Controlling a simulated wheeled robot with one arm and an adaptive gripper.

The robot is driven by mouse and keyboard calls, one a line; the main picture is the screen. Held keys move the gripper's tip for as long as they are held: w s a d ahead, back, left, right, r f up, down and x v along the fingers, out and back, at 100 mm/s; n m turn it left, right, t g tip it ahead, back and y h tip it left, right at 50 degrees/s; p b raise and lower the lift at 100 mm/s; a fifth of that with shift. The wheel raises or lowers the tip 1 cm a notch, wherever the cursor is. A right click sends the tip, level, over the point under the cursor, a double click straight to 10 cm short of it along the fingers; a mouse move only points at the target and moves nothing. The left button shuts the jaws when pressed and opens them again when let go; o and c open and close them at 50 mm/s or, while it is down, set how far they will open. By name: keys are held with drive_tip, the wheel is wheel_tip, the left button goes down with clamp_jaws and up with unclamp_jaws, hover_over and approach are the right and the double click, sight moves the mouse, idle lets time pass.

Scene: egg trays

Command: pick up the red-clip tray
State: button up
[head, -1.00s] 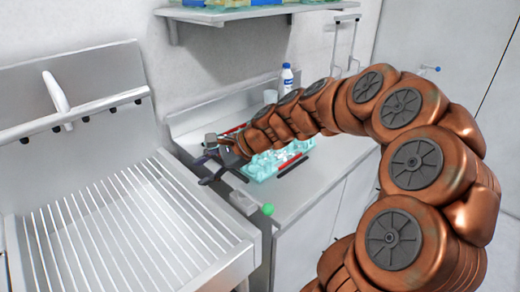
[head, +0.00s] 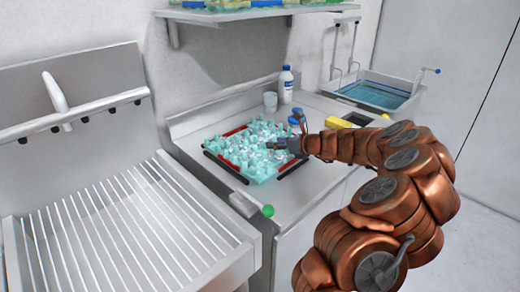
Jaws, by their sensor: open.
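The red-clip tray is a teal egg tray (head: 258,176) on the metal counter. It has red clips at its back left and right edges and black bars along its front left and right edges. Several pale pieces fill it. My gripper (head: 276,144) is open at the tray's right side, low over or beside its right edge. I cannot tell whether it touches the tray. My arm comes in from the right, and the gripper hides part of the tray's right edge.
A yellow item (head: 338,122) lies nearby.

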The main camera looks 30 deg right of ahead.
sight(260, 144)
drive_tip(key=shift+a+p+x, duration=0.2)
drive_tip(key=shift+p+x, duration=0.25)
drive_tip(key=shift+x, duration=2.2)
drive_tip(key=shift+f, duration=0.1)
clamp_jaws()
